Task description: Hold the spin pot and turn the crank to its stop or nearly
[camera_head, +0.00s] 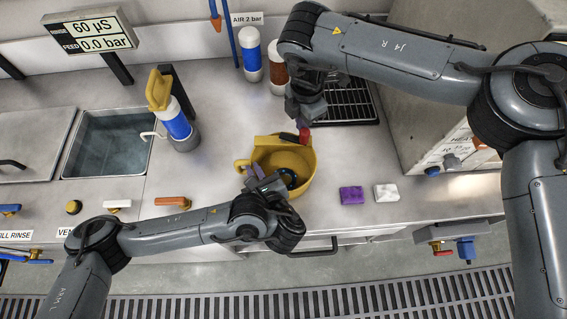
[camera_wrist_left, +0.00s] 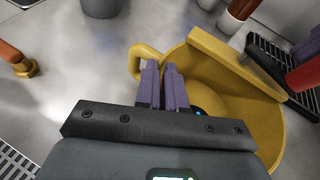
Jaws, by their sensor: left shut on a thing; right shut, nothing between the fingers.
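The yellow spin pot (camera_head: 308,170) stands on the steel bench, with a loop handle (camera_head: 241,166) on its left side. A yellow bar crosses its top. The crank, a dark arm with a red knob (camera_head: 304,135), sits at the bar; the red knob also shows in the left wrist view (camera_wrist_left: 306,75). My left gripper (camera_head: 254,171) has its purple fingers (camera_wrist_left: 163,72) shut on the pot's handle, partly hiding it. My right gripper (camera_head: 302,122) is shut and empty, just above the red knob; I cannot tell whether it touches it.
A purple block (camera_head: 351,195) and a white block (camera_head: 386,192) lie right of the pot. A black rack (camera_head: 352,103) and bottles (camera_head: 250,55) stand behind. A blue bottle (camera_head: 176,124) and a sink basin (camera_head: 105,145) are at left. The bench front edge is close.

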